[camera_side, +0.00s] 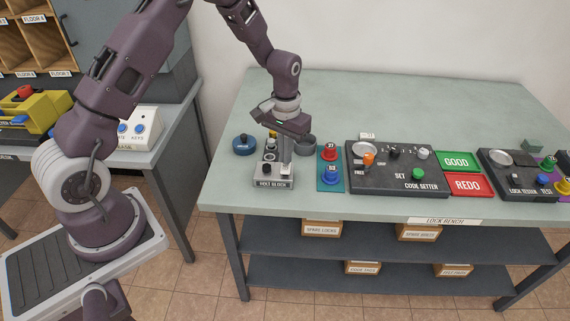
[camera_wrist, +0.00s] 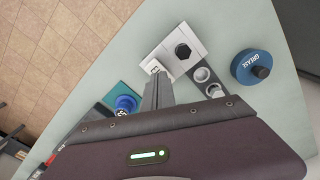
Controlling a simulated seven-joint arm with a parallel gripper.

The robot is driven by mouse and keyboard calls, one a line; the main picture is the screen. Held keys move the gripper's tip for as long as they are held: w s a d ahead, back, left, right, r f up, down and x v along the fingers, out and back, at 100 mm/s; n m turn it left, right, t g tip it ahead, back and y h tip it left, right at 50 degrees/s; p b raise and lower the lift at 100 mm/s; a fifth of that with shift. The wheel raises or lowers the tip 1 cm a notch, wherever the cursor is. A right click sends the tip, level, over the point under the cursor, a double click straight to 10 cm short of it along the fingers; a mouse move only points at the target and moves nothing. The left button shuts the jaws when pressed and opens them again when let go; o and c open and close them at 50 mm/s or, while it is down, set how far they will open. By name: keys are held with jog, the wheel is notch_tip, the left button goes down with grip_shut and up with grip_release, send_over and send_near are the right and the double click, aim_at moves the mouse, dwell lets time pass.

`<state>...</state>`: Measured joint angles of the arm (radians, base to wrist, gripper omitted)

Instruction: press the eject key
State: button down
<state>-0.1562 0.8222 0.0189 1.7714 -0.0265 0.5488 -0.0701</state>
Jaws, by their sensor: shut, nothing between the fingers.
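No key with a readable "eject" label shows in either view. My gripper (camera_side: 286,168) is shut and empty, pointing down at the bolt block (camera_side: 272,184) on the lock bench. In the wrist view the closed fingers (camera_wrist: 158,84) reach toward the near edge of the bolt block (camera_wrist: 196,36), beside a small white piece with a dark mark (camera_wrist: 152,66). I cannot tell whether they touch it. A black hex bolt head (camera_wrist: 182,51) stands on the block. My fingers and wrist hide part of the block.
Right of the block are a plate with red (camera_side: 330,152) and blue knobs (camera_side: 330,174), the code setter (camera_side: 385,183), GOOD (camera_side: 457,160) and REDO plates (camera_side: 467,184), and the lock tester (camera_side: 516,185). A blue grease tin (camera_wrist: 254,68) stands close by. The bench's back is clear.

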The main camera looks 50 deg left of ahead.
jog(key=shift+f, duration=0.85)
jog(key=shift+r, duration=3.55)
jog(key=shift+r, duration=0.1)
jog(key=s+d+r+m+t, duration=0.1)
jog(key=s+d+r, duration=0.1)
jog(key=s+r, duration=0.5)
jog(key=s+d+r+t, duration=0.2)
jog(key=s+d+r, duration=0.15)
jog(key=r, duration=0.65)
jog(key=s+d+r+m+t, duration=0.1)
jog(key=s+r+m+t, duration=0.1)
jog(key=s, duration=1.4)
jog(key=shift+s+d+r+t, duration=0.25)
jog(key=shift+s+r+t, duration=0.1)
jog(key=shift+r, duration=0.35)
